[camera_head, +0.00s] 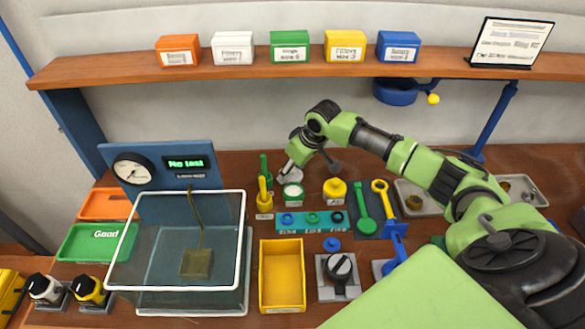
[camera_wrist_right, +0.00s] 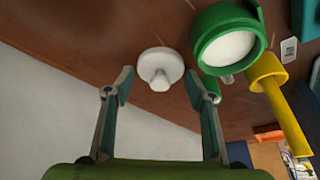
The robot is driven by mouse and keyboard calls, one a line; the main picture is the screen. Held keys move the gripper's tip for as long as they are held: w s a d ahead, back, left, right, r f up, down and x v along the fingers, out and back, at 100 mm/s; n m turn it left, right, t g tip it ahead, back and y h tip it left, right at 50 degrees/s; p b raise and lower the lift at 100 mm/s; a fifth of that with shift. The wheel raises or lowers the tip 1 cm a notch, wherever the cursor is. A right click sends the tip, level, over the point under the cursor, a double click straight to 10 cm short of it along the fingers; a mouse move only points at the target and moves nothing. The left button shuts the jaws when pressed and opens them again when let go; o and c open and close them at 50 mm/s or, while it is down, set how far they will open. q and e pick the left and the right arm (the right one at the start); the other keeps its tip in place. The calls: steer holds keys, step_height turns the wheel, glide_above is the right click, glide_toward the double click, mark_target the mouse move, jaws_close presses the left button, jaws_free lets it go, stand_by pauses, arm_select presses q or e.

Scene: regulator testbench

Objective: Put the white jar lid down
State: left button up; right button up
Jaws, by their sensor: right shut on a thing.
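The white jar lid (camera_wrist_right: 160,66) is round with a knob, and its knob side faces my wrist camera. It sits between the fingertips of my right gripper (camera_wrist_right: 159,84), which is shut on it. In the head view my right gripper (camera_head: 298,154) is low at the back of the bench, just behind the green jar (camera_head: 292,197). The open jar, with white contents, also shows in the wrist view (camera_wrist_right: 226,42), to the right of the lid. My left gripper is not in view.
A yellow cup with handle (camera_head: 264,202) and a yellow pot (camera_head: 335,190) flank the green jar. A teal strip (camera_head: 300,231) with small rings lies in front. A yellow bin (camera_head: 282,305) and a glass tank (camera_head: 150,298) stand nearer. Bare wood lies behind the jar.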

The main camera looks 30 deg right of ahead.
steer(key=o, duration=0.8)
steer(key=b+v, duration=0.1)
steer(key=v, duration=1.1)
steer(key=shift+r+b, duration=0.15)
steer(key=shift+b, duration=0.2)
